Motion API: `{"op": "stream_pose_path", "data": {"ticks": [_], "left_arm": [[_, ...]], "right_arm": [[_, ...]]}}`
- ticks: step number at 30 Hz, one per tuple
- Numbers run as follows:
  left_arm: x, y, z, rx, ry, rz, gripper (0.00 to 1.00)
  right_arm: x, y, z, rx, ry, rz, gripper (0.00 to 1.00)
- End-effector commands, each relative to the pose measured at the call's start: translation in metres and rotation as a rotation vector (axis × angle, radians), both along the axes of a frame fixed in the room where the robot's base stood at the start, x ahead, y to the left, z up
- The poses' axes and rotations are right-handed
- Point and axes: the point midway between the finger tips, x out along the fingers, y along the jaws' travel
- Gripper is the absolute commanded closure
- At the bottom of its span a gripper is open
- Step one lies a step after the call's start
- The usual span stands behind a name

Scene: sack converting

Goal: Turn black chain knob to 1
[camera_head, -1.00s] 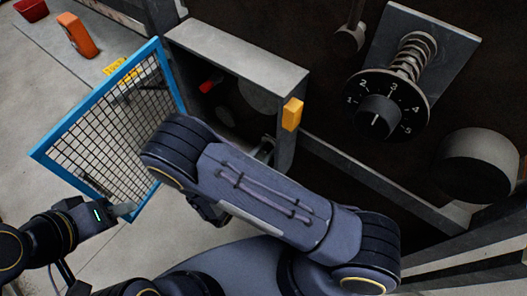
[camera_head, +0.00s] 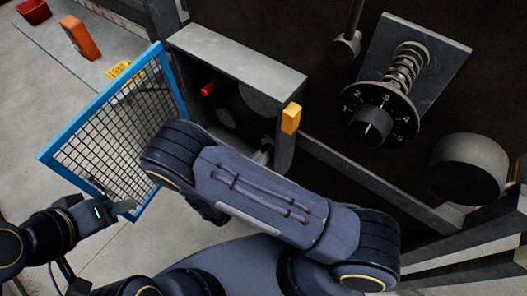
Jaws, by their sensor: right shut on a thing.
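The black knob (camera_head: 366,129) sits on a round black dial (camera_head: 409,104) numbered 1 to 5, at the upper right. Its white line points up and slightly right, roughly toward 3. My left gripper (camera_head: 124,207) is at the lower left, its grey finger at the lower corner of the blue mesh gate (camera_head: 66,140). I cannot tell whether it is open or shut, or whether it touches the gate. The large middle arm link blocks the view behind it, and I cannot make out my right gripper's fingers. No gripper shows at the knob.
A grey box housing (camera_head: 235,58) with a yellow block (camera_head: 291,118) on its edge stands between gate and dial. A spring (camera_head: 405,66) and plate are behind the dial. A grey cylinder (camera_head: 468,168) sits below right. A red bin (camera_head: 34,11) and orange object (camera_head: 80,37) are far left.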

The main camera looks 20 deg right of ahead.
Motion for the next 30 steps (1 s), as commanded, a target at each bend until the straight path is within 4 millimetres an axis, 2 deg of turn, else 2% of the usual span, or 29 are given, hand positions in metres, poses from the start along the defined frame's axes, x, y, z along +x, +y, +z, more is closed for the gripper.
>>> {"op": "stream_pose_path", "data": {"ticks": [15,30], "left_arm": [[0.000,0.000,0.013,0.000,0.000,0.000,0.64],[0.000,0.000,0.017,0.000,0.000,0.000,0.64]], "right_arm": [[0.000,0.001,0.001,-0.280,0.359,0.002,0.98],[0.000,0.001,0.000,-0.403,0.520,0.002,0.98]]}}
